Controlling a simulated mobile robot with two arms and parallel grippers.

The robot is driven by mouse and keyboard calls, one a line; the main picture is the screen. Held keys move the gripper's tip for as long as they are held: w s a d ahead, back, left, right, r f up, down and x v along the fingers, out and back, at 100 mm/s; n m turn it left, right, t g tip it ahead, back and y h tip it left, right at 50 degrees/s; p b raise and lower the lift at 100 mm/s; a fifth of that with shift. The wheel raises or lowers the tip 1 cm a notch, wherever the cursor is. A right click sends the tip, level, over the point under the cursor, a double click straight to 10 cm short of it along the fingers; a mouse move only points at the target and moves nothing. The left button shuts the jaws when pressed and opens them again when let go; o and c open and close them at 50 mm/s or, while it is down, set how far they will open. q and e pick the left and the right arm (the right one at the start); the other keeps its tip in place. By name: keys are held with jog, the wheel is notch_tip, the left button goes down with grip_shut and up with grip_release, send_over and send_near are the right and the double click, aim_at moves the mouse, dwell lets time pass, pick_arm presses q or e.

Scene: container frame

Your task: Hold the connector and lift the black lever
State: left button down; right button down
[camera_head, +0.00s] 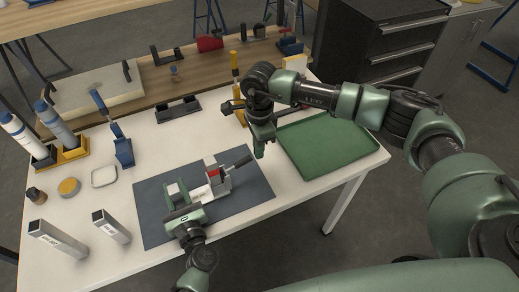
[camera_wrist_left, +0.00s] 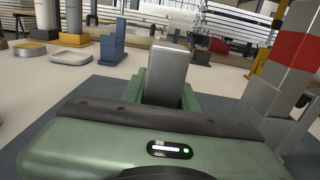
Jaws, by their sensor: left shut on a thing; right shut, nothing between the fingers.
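A grey and white fixture with a red block (camera_head: 212,172) stands on the dark mat (camera_head: 258,196). The black lever (camera_head: 240,161) sticks out from its right side, sloping up to the right. My left gripper (camera_head: 180,204) is low over the mat, left of the fixture. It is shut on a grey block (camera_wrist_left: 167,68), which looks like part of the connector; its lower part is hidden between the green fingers. My right gripper (camera_head: 261,146) points down, shut and empty, to the upper right of the lever's end and apart from it in the picture.
A green tray (camera_head: 345,159) lies right of the mat. A black holder (camera_head: 178,109) and a blue tool stand (camera_head: 123,151) are behind. The mat's front is clear.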

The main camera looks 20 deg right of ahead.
aim_at(249, 158)
jog(key=shift+a+r, duration=0.15)
jog(key=shift+r, duration=0.15)
pick_arm(q)
jog(key=shift+d, duration=0.2)
pick_arm(e)
jog(key=shift+s+a+r, duration=0.15)
jog(key=shift+a+r, duration=0.5)
jog(key=shift+r, duration=0.1)
jog(key=shift+s+a+r, duration=0.15)
jog(key=shift+a+r, duration=0.5)
jog(key=shift+r, duration=0.2)
jog(key=shift+w+d+r, duration=0.15)
jog(key=shift+r, duration=0.6)
